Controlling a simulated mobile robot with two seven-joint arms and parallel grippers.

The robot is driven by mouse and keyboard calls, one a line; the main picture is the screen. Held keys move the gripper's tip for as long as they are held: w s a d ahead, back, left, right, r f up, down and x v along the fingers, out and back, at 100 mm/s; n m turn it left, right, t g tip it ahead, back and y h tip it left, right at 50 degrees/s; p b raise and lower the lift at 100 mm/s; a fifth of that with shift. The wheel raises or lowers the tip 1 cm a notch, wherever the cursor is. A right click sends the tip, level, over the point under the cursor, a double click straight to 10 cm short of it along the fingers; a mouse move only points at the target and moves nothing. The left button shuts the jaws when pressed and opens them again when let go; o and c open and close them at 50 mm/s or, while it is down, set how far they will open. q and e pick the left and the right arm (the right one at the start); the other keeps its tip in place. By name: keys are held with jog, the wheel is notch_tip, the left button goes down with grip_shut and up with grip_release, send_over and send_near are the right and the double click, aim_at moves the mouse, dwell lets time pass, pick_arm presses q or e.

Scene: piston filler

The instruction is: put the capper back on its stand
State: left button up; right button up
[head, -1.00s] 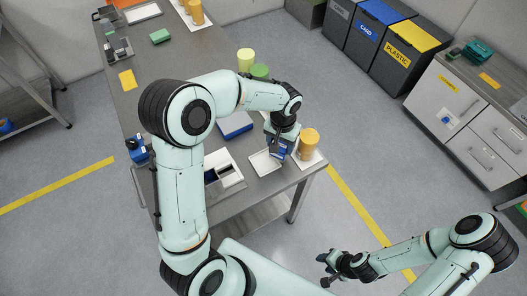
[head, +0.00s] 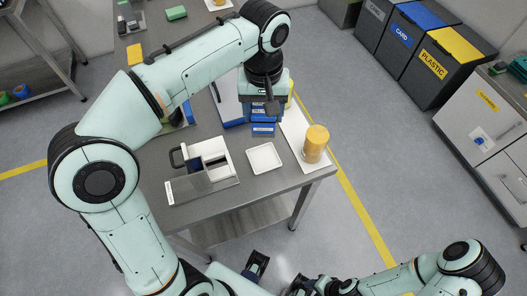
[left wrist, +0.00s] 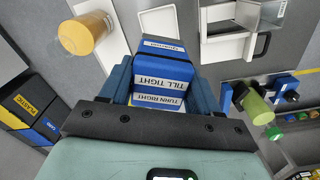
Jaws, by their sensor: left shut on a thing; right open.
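My left gripper (head: 263,112) is shut on the capper (head: 263,129), a blue block with a dark band and white labels. In the left wrist view the capper (left wrist: 162,82) sits between the fingers, with "TURN RIGHT TILL TIGHT" on it. It is held behind the white square dish (head: 264,158) and left of the orange jar (head: 315,144), apart from both. I cannot tell which thing is the capper's stand; my left arm hides part of the table. My right gripper (head: 279,274) is open and empty, low in front of the table.
The jar stands on a white tray (head: 292,126) at the table's right edge. A grey plate with a white, black-handled fixture (head: 205,160) is at the front left. A blue-and-white flat item (head: 228,103) lies near the capper. Bins (head: 440,50) stand beyond the right aisle.

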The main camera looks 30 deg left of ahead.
pick_arm(q)
notch_tip(320, 180, down, 15)
jog(key=b, duration=0.2)
jog(key=shift+f+b, duration=0.1)
jog(key=shift+b, duration=0.2)
jog(key=shift+f, duration=0.2)
jog(key=o, duration=1.3)
jog(key=shift+r, duration=0.35)
notch_tip(320, 180, up, 12)
jog(key=shift+f+p, duration=0.15)
jog(key=shift+p, duration=1)
